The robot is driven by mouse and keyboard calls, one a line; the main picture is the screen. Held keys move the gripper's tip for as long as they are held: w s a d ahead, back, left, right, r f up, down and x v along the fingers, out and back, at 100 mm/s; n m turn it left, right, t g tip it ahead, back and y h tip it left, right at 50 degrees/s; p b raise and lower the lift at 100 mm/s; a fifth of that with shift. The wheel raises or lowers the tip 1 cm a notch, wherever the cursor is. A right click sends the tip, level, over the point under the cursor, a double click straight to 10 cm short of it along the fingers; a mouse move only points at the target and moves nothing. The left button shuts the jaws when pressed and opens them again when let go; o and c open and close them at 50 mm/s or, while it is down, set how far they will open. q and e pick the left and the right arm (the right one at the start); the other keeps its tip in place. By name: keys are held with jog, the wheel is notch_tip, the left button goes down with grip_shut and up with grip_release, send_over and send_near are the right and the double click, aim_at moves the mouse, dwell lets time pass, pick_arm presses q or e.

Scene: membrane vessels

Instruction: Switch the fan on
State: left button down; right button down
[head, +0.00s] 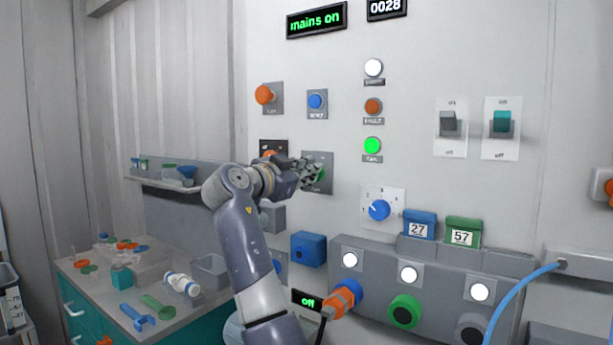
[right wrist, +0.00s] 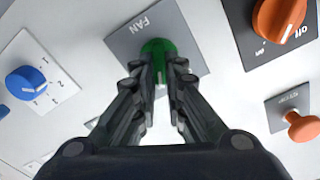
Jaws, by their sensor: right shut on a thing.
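The fan control is a round green knob or button on a grey plate marked FAN (right wrist: 128,42). In the right wrist view the green piece (right wrist: 157,46) sits between my fingertips. In the head view only a bit of green (head: 320,175) shows behind my fingers, on its grey plate (head: 318,187). My right gripper (head: 313,170) is at the wall panel with its fingers closed on the green piece; the fingertips also show in the right wrist view (right wrist: 160,68). The fingers hide part of the piece. My left gripper is not in view.
An orange off knob (right wrist: 280,18) and an orange stop button (right wrist: 302,127) are near the fan plate. A blue dial (head: 379,210) is to its lower right. A lit green lamp (head: 372,146) and two rocker switches (head: 501,123) are farther right. The display (head: 317,20) reads "mains on".

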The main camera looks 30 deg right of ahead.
jog(key=shift+m, duration=0.5)
jog(key=c, duration=1.7)
grip_release()
jog(key=shift+o, duration=0.2)
jog(key=shift+a, duration=0.1)
jog(key=v, duration=1.2)
jog(key=shift+f, duration=0.15)
